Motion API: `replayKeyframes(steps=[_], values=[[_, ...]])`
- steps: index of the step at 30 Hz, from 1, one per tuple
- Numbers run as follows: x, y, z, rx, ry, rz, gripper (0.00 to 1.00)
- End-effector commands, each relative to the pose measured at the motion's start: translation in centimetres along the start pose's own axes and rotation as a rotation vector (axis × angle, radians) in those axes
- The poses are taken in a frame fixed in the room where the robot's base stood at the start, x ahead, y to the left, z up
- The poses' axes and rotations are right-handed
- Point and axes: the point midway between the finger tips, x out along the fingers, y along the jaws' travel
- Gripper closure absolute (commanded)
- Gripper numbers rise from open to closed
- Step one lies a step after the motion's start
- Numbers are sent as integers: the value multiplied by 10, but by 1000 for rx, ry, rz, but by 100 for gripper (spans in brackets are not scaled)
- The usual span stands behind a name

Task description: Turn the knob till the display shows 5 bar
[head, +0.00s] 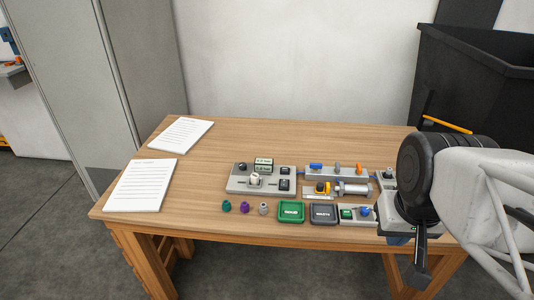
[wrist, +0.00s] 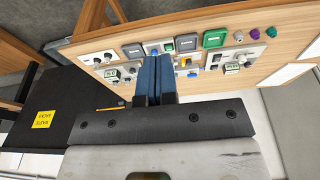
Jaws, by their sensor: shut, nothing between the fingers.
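My gripper (wrist: 157,62) shows in the wrist view as two blue fingers side by side, shut and empty. In the head view my arm covers the right end of the table and the fingers are not clear. A grey panel (wrist: 91,58) with a small display (wrist: 109,73) and knobs lies to the left of the fingers in the wrist view. In the head view the same panel (head: 388,208) is largely hidden by my arm. Another grey panel (head: 234,185) has a pale knob (head: 254,179), dark knobs and small displays (head: 263,162). The display readings are too small to read.
A green tray (head: 291,212) and a grey tray (head: 324,214) stand at the table's front edge. Several small knobs or caps (head: 245,208) lie left of them. A rail (head: 345,173) with coloured parts stands behind. Papers (head: 140,185) lie at left. A black bin (head: 470,85) stands at right.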

Motion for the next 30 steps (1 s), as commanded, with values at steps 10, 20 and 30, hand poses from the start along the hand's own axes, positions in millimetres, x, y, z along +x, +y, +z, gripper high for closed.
replayKeyframes(steps=[10, 20, 30], values=[[0, 0, 0, 0, 0, 0, 100], [-1, -3, -13, -49, -5, -2, 51], [-1, -21, -75, -289, -29, -16, 42]])
